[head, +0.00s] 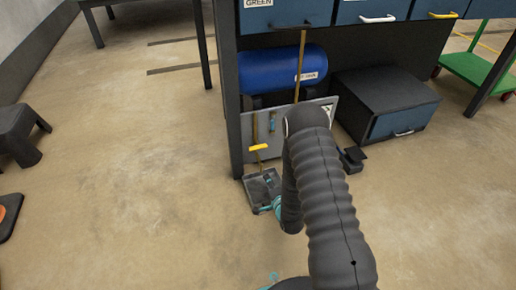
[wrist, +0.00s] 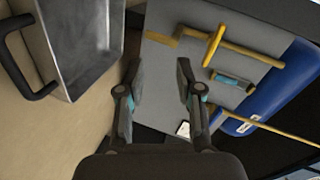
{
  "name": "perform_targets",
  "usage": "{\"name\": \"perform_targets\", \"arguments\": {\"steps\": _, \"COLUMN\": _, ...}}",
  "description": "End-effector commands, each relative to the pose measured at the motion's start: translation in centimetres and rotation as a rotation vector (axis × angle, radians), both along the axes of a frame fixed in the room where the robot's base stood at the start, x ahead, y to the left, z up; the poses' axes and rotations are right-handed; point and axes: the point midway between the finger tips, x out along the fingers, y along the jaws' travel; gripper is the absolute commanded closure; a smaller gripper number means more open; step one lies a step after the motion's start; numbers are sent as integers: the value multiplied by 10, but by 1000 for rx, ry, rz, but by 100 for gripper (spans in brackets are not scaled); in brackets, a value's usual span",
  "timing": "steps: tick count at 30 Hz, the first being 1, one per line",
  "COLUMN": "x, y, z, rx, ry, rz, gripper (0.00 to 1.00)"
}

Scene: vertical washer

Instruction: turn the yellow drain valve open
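The yellow drain valve handle (head: 259,147) sits on a thin brass pipe (head: 256,128) in front of a grey panel, under a blue tank (head: 262,71). In the wrist view the handle (wrist: 214,45) lies crosswise to the pipe (wrist: 256,56), up and right of my fingers. My gripper (wrist: 158,75) is open, with nothing between its fingers and a gap between it and the handle. In the head view my gripper (head: 268,190) is low over a grey pan below the valve, partly hidden by my arm.
The grey pan (head: 251,195) stands on the floor; its black handle (wrist: 20,55) shows in the wrist view. A bench leg (head: 229,110) is left of the panel; a dark drawer box (head: 385,90) is right. Floor at left is mostly clear.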

Motion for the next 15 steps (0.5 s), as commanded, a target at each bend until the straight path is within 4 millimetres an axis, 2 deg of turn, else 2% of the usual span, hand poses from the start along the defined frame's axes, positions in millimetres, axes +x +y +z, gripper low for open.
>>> {"name": "perform_targets", "arguments": {"steps": 3, "x": 8, "y": 3, "z": 34, "rx": 156, "ry": -115, "rz": -20, "gripper": 65}}
{"name": "perform_targets", "arguments": {"steps": 6, "x": 9, "y": 3, "z": 53, "rx": 260, "ry": -172, "rz": -27, "gripper": 65}}
{"name": "perform_targets", "arguments": {"steps": 11, "x": 11, "y": 3, "z": 59, "rx": 329, "ry": -176, "rz": -34, "gripper": 65}}
{"name": "perform_targets", "arguments": {"steps": 15, "x": 23, "y": 7, "z": 59, "rx": 331, "ry": -175, "rz": -34, "gripper": 65}}
